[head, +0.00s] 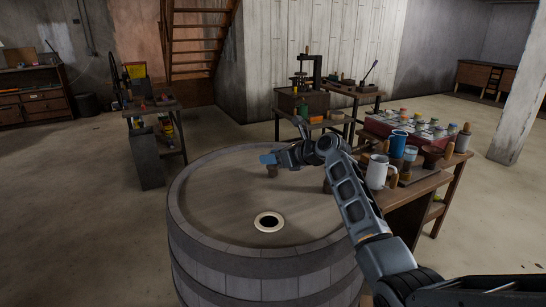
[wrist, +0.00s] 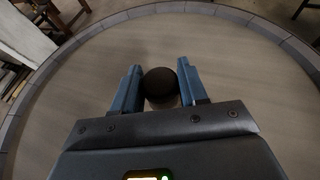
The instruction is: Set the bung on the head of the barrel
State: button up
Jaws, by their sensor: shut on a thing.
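The barrel (head: 200,205) stands upright in the middle of the head view, with its round wooden head on top. A dark bung hole with a pale ring (head: 269,222) is in the barrel head, towards the near side. My gripper (head: 268,159) is over the far part of the barrel head. It is shut on the bung (head: 272,171), which hangs below the blue fingers. In the wrist view the bung (wrist: 160,82) shows a dark round end between the two fingers, with the barrel head behind it. Whether the bung touches the wood is unclear.
A workbench to the right holds a white mug (head: 378,172), a blue mug (head: 398,144) and several wooden-handled tools. A red tray (head: 375,127) with several small jars is behind them. A small bench (head: 150,105) stands at the left. The barrel head around the hole is clear.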

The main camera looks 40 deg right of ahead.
jog(key=shift+f, duration=0.1)
jog(key=o, duration=1.1)
jog(key=shift+c, duration=0.2)
jog(key=v, duration=1.2)
